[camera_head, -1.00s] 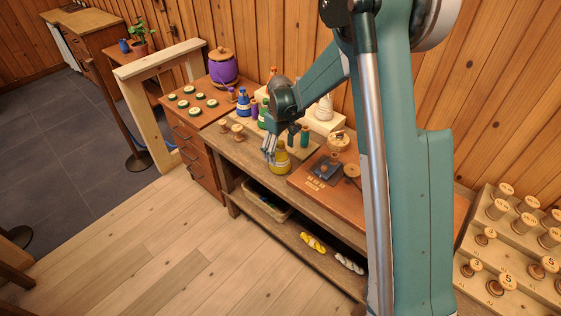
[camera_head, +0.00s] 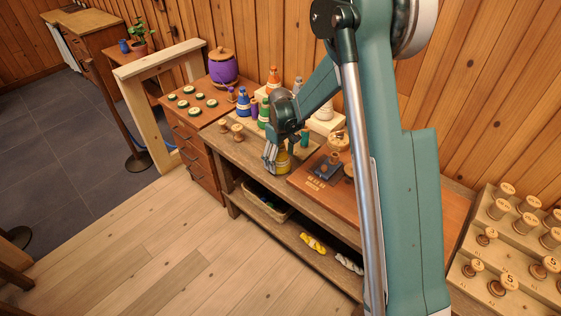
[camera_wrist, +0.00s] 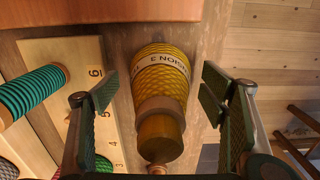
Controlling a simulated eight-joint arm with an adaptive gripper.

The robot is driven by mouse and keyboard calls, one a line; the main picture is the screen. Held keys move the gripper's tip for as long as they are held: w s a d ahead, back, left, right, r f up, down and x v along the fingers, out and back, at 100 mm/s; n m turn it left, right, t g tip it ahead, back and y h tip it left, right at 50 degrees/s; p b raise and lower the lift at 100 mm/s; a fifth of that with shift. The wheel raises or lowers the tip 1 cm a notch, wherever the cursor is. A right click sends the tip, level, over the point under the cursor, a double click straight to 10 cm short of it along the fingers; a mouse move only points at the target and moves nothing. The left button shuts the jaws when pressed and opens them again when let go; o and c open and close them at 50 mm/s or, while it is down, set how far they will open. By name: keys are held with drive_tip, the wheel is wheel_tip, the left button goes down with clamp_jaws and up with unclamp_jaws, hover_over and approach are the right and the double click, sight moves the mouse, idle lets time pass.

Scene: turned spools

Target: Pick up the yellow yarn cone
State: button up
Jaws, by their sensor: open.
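The yellow yarn cone (camera_wrist: 160,88) stands on the workbench, with a pale lettered band around it. In the wrist view it lies between the two spread fingers of my gripper (camera_wrist: 163,110), with a gap on each side. In the head view my gripper (camera_head: 277,160) is down at the cone (camera_head: 283,164) and hides part of it. My gripper is open and holds nothing.
A numbered pale board (camera_wrist: 85,75) with a teal spool (camera_wrist: 32,92) lies close to the left finger in the wrist view. A reddish-brown board (camera_head: 335,185) with a dark device is right of the cone. Several coloured cones stand behind.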

drive_tip(key=shift+c, duration=0.6)
drive_tip(key=c, duration=1.1)
drive_tip(key=shift+r, duration=0.1)
drive_tip(key=shift+r+p, duration=0.55)
drive_tip(key=shift+r, duration=4.4)
drive_tip(key=shift+w, duration=0.1)
drive_tip(key=shift+w+d+r+p, duration=0.1)
drive_tip(key=shift+w+d+p, duration=0.9)
drive_tip(key=shift+w, duration=1.75)
drive_tip(key=shift+w+d+r+p, duration=0.1)
drive_tip(key=shift+w+d+p, duration=0.85)
drive_tip(key=shift+w, duration=1.85)
drive_tip(key=shift+w+d+r+p, duration=0.1)
drive_tip(key=shift+w+d+p, duration=0.85)
drive_tip(key=shift+w, duration=1.8)
drive_tip(key=shift+d, duration=0.2)
